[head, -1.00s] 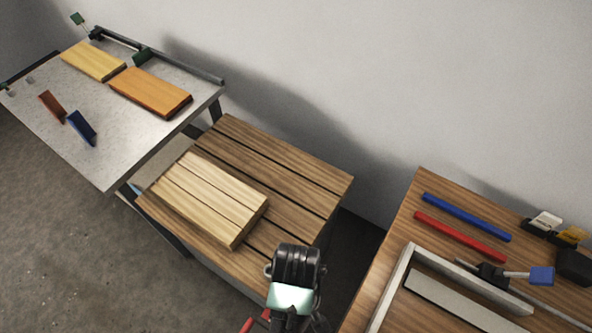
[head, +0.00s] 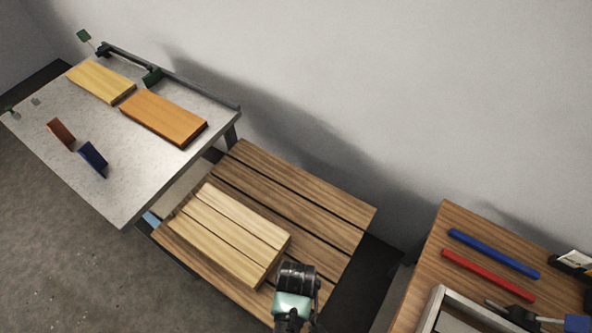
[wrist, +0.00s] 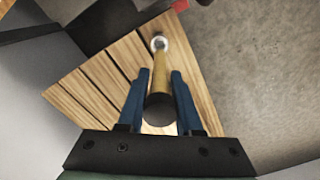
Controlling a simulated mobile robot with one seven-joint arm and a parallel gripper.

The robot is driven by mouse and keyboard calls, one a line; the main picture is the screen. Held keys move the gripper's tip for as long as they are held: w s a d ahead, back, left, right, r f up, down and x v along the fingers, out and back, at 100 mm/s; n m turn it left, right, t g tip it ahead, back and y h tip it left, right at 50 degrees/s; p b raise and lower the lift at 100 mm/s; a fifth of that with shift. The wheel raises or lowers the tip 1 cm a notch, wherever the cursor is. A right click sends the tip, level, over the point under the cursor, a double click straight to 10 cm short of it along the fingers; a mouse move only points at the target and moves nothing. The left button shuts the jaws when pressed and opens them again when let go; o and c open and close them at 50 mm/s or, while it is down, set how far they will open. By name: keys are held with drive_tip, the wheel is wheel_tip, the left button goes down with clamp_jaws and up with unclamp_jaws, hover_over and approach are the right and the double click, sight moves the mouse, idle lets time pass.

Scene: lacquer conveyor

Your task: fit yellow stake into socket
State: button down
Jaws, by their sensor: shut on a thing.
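In the wrist view, the two blue fingers of my gripper (wrist: 158,88) are shut on a yellow-brown round stake (wrist: 160,72). Its dark near end faces the camera, and the stake runs away between the fingers. A round silver metal piece (wrist: 159,43) shows at its far end. I cannot tell whether this is the socket or part of the stake, or whether they touch. In the head view, part of my arm shows at the bottom centre, and the fingers and stake cannot be made out there. No socket can be clearly identified in the head view.
A brown slatted table (head: 325,200) bears a pale slatted block (head: 230,232). A grey table (head: 130,190) at left holds a yellow board (head: 100,82), an orange board (head: 163,117) and small blocks. A wooden table at right holds blue (head: 494,254) and red (head: 488,275) bars.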

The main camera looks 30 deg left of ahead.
drive_tip(key=shift+d, duration=0.15)
drive_tip(key=shift+f+b, duration=1.7)
drive_tip(key=shift+f, duration=0.8)
drive_tip(key=shift+p, duration=0.6)
drive_tip(key=shift+f+b, duration=2)
drive_tip(key=shift+f, duration=0.5)
drive_tip(key=c, duration=0.5)
unclamp_jaws()
wheel_tip(320, 180, up, 13)
drive_tip(key=shift+r, duration=0.1)
